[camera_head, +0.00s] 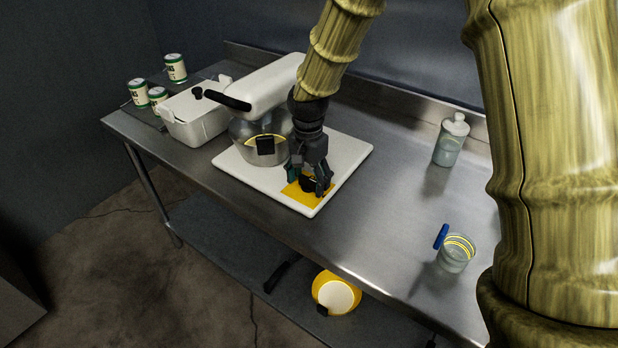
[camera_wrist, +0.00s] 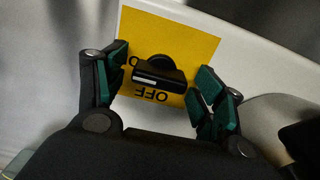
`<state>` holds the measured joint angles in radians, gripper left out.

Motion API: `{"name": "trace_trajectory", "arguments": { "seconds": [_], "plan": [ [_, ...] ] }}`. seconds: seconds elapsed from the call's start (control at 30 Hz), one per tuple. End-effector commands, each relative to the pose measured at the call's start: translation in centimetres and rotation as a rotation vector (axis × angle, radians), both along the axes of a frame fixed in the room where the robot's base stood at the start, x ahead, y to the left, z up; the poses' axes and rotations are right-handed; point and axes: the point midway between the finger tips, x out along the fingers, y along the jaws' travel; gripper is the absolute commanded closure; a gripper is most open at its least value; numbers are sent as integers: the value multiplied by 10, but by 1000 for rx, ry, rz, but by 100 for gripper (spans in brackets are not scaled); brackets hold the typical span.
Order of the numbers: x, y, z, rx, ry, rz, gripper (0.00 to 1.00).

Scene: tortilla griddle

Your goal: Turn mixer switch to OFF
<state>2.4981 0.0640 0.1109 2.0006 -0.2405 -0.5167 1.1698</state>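The mixer (camera_head: 262,92) is white with a black handle and a steel bowl (camera_head: 252,140), on a white base (camera_head: 345,158). A yellow switch plate (camera_head: 291,196) lies on the base's front corner. In the wrist view the yellow plate (camera_wrist: 190,38) carries a black switch knob (camera_wrist: 158,76) with a white mark; upside-down "OFF" lettering shows beside it. My gripper (camera_head: 312,192) is over the plate in the head view. In the wrist view my gripper (camera_wrist: 158,88) is open, its green-padded fingers on either side of the knob with gaps. The head view mostly hides the knob behind the fingers.
A white lidded container (camera_head: 197,118) and several cans (camera_head: 176,68) stand at the left. A soap bottle (camera_head: 451,140) and a glass jar (camera_head: 456,254) with a blue clip stand at the right. The steel table (camera_head: 385,215) is clear between the base and jar.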

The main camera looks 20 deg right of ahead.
Motion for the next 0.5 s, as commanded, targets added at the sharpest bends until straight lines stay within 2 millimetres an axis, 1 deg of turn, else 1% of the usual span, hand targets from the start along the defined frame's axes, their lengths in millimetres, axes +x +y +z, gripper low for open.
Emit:
{"name": "trace_trajectory", "arguments": {
  "seconds": [0.03,0.1,0.2,0.3,0.5],
  "plan": [
    [0,0,0,0,0,0,45],
    [0,0,1,0,0,1,58],
    [0,0,0,0,0,1,74],
    [0,-2,0,-1,1,0,74],
    [-1,-1,0,-1,2,21,74]
  ]
}}
